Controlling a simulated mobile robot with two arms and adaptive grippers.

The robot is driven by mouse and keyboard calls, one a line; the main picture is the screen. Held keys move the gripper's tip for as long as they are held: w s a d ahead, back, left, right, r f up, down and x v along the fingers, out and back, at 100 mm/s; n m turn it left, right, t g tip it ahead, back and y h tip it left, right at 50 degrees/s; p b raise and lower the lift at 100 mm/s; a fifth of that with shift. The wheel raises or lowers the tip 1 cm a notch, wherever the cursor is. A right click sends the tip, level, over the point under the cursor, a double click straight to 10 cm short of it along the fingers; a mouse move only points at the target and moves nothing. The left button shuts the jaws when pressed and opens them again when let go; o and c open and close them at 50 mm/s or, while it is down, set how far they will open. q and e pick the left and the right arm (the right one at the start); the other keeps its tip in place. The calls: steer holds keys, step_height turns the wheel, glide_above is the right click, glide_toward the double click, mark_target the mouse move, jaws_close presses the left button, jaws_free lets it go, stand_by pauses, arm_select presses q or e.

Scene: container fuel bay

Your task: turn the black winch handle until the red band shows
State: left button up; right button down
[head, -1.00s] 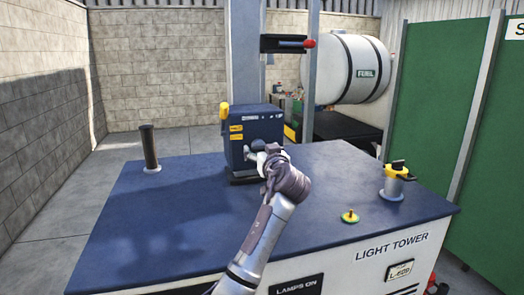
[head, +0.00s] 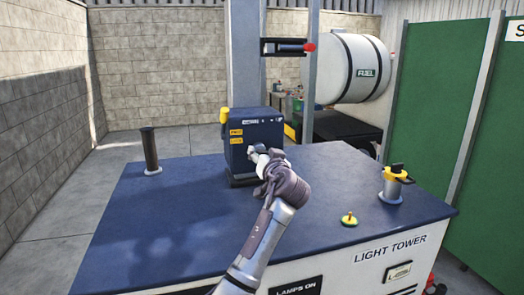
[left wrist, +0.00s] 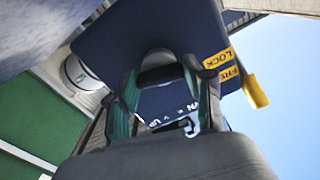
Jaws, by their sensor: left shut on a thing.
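The winch is a dark blue box (head: 262,132) on top of the light tower's housing, with a yellow lever (head: 224,115) on its left side. In the left wrist view the yellow lever (left wrist: 255,91) is beside yellow labels reading LOCK and FREE. My left gripper (head: 256,154) is at the winch's front face. In the left wrist view its fingers are closed around the black winch handle (left wrist: 160,75). In the head view the gripper mostly hides the handle. My right gripper is not in view.
The blue housing top (head: 150,225) is mostly clear. A black post (head: 150,150) stands at left; a yellow-collared fitting (head: 395,185) and a small yellow-green cap (head: 349,219) are at right. The grey mast (head: 246,60) rises behind the winch, near a black bracket with a red-tipped bar (head: 289,47).

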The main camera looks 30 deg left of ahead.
arm_select(q)
steer(key=shift+f+m+p, duration=0.2)
steer(key=shift+m+p, duration=10.25)
steer(key=shift+m, duration=2.25)
steer(key=o, duration=1.2)
steer(key=shift+c, duration=0.2)
steer(key=v, duration=1.2)
